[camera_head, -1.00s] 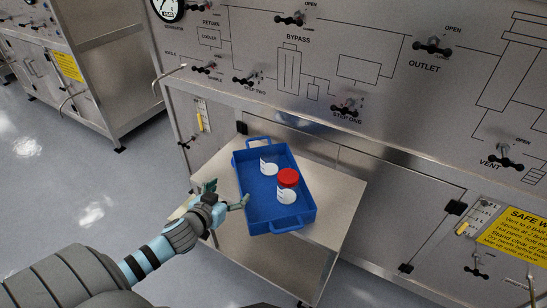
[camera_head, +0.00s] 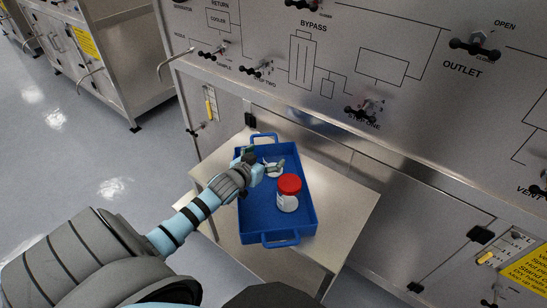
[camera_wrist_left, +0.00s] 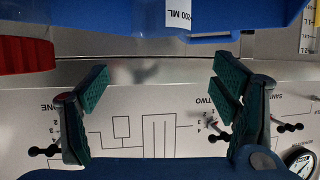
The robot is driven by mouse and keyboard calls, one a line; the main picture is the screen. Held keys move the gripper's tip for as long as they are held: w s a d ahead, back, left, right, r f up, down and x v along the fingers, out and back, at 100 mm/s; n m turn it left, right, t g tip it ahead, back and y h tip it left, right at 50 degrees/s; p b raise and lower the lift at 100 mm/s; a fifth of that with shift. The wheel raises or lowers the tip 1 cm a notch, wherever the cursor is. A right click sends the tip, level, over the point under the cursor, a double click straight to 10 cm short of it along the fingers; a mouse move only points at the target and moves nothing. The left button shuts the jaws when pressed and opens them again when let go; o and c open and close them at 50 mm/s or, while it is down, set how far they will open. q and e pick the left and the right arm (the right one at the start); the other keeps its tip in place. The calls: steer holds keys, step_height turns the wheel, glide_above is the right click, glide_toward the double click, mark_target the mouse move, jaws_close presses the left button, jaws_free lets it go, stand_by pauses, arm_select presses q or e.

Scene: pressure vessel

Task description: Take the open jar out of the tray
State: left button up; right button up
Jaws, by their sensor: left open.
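The blue tray (camera_head: 254,222) sits on a small pale shelf. Inside it, the open jar (camera_head: 273,171) stands toward the back, a small whitish jar with no lid, partly covered by my gripper. A second jar with a red lid (camera_head: 289,185) stands just in front of it. My left gripper (camera_head: 266,158) is over the tray's back part, its fingers spread near the open jar; contact cannot be told. My right gripper is not in view.
The red lid (camera_wrist_left: 22,55) shows close to one finger in the wrist view. The shelf (camera_head: 343,195) has bare room right of the tray. A steel panel (camera_head: 300,95) with valve handles rises behind it. The tray has raised walls and end handles (camera_head: 281,240).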

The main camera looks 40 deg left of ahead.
mark_target(273, 151)
arm_select(q)
steer(key=b+x, duration=0.2)
steer(key=x, duration=0.5)
steer(key=shift+a+r, duration=0.1)
steer(key=shift+r, duration=0.1)
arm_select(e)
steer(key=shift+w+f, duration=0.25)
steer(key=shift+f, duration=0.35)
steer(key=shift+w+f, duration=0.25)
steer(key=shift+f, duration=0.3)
arm_select(q)
steer(key=shift+s, duration=0.1)
steer(key=shift+c, duration=1.4)
steer(key=c, duration=1.5)
